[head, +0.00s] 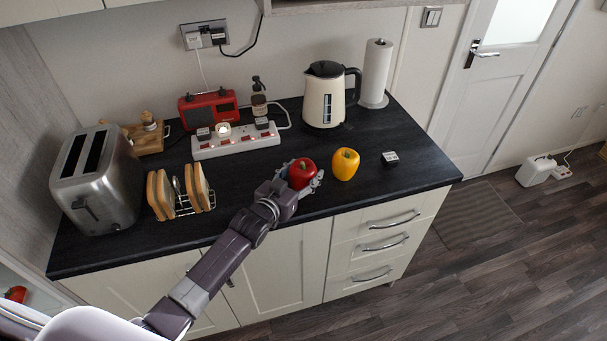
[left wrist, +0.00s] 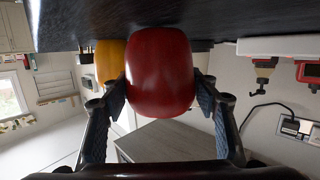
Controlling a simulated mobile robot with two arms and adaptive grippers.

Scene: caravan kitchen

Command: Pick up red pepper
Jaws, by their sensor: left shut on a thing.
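The red pepper (head: 302,173) is at the front of the dark counter, with its green stem up in the head view. My left gripper (head: 305,179) reaches in from the lower left and is shut on it. In the left wrist view the red pepper (left wrist: 160,73) fills the middle, with the two fingers of the left gripper (left wrist: 165,105) on either side of it. I cannot tell whether it still touches the counter. My right gripper is in neither view.
A yellow pepper (head: 345,164) stands close to the right of the red one. A small dark-and-white box (head: 390,158) lies further right. A power strip (head: 236,141), kettle (head: 325,97) and paper roll (head: 376,72) stand behind. A toast rack (head: 181,193) and toaster (head: 97,180) are left.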

